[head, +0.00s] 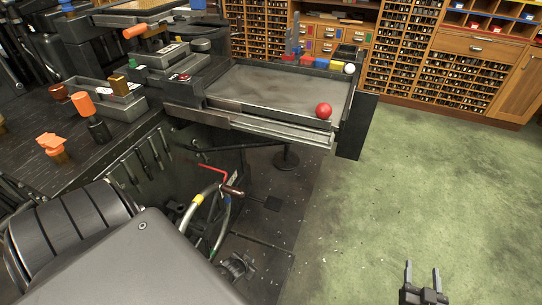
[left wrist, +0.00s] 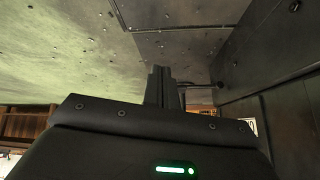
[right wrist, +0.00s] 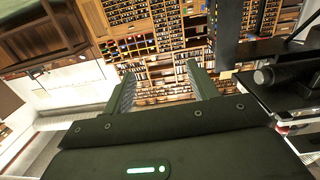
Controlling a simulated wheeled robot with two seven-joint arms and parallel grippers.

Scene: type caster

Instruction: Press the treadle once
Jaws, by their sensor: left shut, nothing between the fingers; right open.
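A small dark flat pedal (head: 272,203), which looks like the treadle, sits low beside the casting machine in the head view. A thin bar runs from it toward the machine. My left gripper (left wrist: 160,72) is shut and empty in the left wrist view, with speckled floor and dark panels beyond its tips. I cannot make it out in the head view. A thin dark rod (left wrist: 195,85) shows just right of its fingertips; I cannot tell whether it belongs to the treadle or touches the fingers. My right gripper (head: 424,271) is open and empty over the green floor, well right of the pedal.
The machine's grey tray table (head: 265,90) with a red ball (head: 323,111) overhangs the pedal area. Wooden type cabinets (head: 400,60) line the back. Green floor (head: 440,170) on the right is clear.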

